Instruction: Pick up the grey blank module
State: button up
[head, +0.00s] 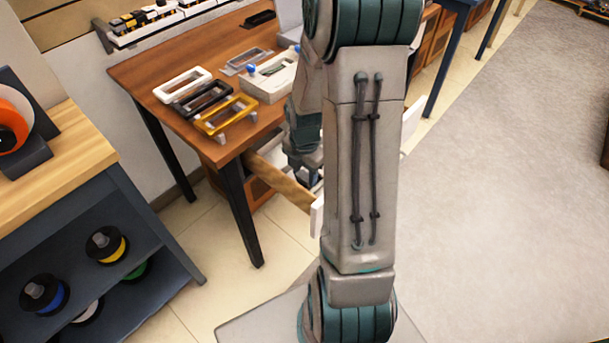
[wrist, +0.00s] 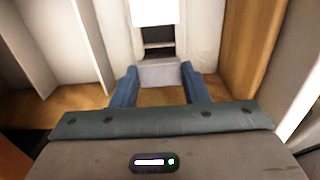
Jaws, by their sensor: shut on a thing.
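In the wrist view, my gripper (wrist: 160,83) has its two blue fingers on either side of a small light grey block (wrist: 160,73), which looks like the grey blank module. The fingers are shut on it. A white upright piece with a dark slot stands right behind the block; I cannot tell whether they touch. In the head view, my arm hides most of the gripper and the block. The hand is low, beside the wooden table's front edge and over an open wooden drawer (head: 285,188).
The wooden table (head: 160,72) holds white (head: 182,85), black (head: 204,99) and yellow (head: 226,114) frames and a white box (head: 268,80). Wooden and white walls stand close around the gripper in the wrist view. A spool shelf (head: 165,270) stands at left. The grey floor at right is clear.

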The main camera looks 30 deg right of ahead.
notch_tip(320, 180, up, 2)
jog(key=shift+r, duration=0.1)
jog(key=w+d+r+p, duration=0.1)
jog(key=w+d+r, duration=0.5)
jog(key=d, duration=0.3)
jog(key=shift+w+r+p, duration=0.3)
jog(key=shift+w+r, duration=0.1)
jog(key=shift+w, duration=0.25)
